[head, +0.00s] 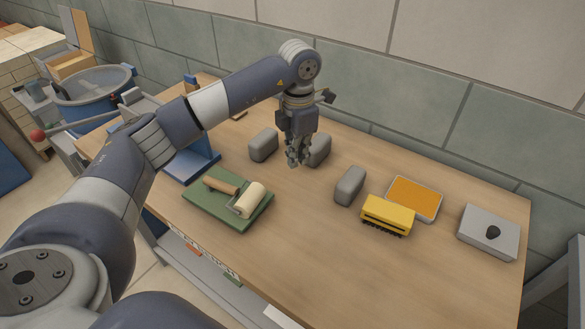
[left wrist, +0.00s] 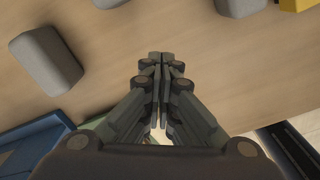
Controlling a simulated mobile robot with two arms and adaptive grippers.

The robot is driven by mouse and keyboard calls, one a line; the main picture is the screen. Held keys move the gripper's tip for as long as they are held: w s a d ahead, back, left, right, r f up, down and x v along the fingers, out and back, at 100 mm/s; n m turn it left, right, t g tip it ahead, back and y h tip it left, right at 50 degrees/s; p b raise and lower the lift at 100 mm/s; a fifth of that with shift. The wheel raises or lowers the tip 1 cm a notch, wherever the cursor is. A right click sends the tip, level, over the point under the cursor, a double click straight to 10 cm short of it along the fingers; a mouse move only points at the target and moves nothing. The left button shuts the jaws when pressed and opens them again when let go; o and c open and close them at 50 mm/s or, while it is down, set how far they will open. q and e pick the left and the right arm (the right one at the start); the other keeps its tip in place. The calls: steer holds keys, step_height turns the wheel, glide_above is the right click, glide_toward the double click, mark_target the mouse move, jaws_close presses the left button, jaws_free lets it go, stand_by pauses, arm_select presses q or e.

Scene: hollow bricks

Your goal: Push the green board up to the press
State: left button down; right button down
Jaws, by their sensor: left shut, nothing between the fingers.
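The green board (head: 205,207) lies flat on the bench, near its front edge at the left. A wooden-handled tool (head: 220,186) and a cream roller (head: 251,194) lie on it. The press, with a blue base (head: 190,166) and a long red-knobbed lever, stands behind and left of the board; my left arm hides part of it. My left gripper (head: 293,163) points down, shut and empty, above the bench to the right of the board and apart from it. Its closed fingers show in the left wrist view (left wrist: 160,58). My right gripper is not in view.
Grey rounded blocks (head: 263,144) (head: 319,150) (head: 349,186) stand near my left gripper. A yellow brush (head: 388,215), an orange-topped tray (head: 414,197) and a grey box (head: 489,232) are at the right. The front middle of the bench is clear.

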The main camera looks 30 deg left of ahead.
mark_target(276, 197)
arm_select(q)
steer(key=f+p, duration=0.1)
steer(key=f, duration=0.3)
steer(key=f+p, duration=0.1)
steer(key=f, duration=0.3)
steer(key=shift+s+f, duration=0.2)
steer(key=shift+f, duration=0.1)
steer(key=s+a, duration=0.1)
steer(key=s+p, duration=0.1)
steer(key=shift+s+a+r+p, duration=0.1)
steer(key=shift+s+a+p, duration=0.2)
steer(key=shift+s+a, duration=0.3)
steer(key=shift+s, duration=0.15)
steer(key=shift+w, duration=0.1)
steer(key=shift+s+a, duration=0.25)
steer(key=shift+s, duration=0.25)
steer(key=shift+s+a, duration=0.25)
steer(key=shift+s, duration=0.2)
steer(key=shift+w, duration=0.1)
